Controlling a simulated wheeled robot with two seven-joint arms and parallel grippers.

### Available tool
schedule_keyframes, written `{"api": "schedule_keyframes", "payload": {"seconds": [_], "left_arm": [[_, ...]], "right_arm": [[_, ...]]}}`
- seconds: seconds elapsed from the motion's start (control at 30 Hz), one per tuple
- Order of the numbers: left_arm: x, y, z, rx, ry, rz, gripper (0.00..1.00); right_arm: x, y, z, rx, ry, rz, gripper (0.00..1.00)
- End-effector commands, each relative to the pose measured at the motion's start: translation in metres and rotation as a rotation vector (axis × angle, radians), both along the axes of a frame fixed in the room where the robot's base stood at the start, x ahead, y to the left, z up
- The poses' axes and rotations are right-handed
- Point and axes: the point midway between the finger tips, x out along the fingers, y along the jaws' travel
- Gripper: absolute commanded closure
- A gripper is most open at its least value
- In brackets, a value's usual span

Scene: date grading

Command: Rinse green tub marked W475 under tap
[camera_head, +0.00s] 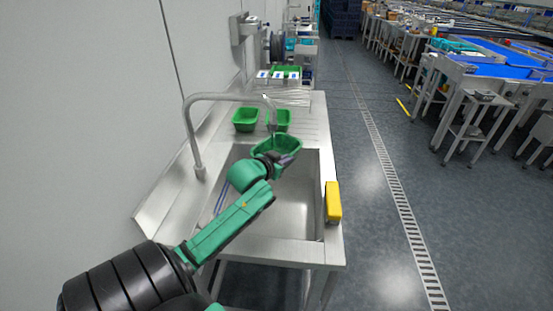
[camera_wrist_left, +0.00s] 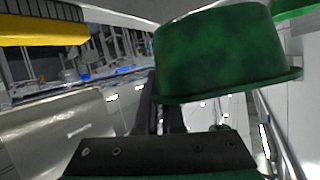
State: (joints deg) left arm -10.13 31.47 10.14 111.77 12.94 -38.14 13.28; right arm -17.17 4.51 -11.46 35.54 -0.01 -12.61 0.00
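My left gripper (camera_head: 284,160) reaches over the basin to the tub's near right side. In the left wrist view the tub (camera_wrist_left: 215,50) fills the upper right, and the dark fingers (camera_wrist_left: 158,108) are close together at its rim, shut on its edge. The tub hides part of the fingers. Whether water runs cannot be told. My right gripper is in neither view.
Two more green tubs (camera_head: 245,119) (camera_head: 285,119) stand on the ribbed drainboard behind the basin. A yellow block (camera_head: 333,202) sits on the sink's right rim. A rack with a green tray (camera_head: 287,70) is farther back.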

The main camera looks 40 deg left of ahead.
Motion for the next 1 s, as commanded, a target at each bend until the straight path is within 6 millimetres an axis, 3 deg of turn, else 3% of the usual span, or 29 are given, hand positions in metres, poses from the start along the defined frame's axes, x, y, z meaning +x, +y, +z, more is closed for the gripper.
{"api": "schedule_keyframes", "payload": {"seconds": [0.4,1.0], "left_arm": [[0.002,-0.003,0.0,0.0,-0.001,0.0,1.0],[0.047,-0.061,0.0,-0.002,-0.002,0.0,1.0]], "right_arm": [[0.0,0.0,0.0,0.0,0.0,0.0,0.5],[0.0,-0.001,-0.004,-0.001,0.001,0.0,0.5]]}}
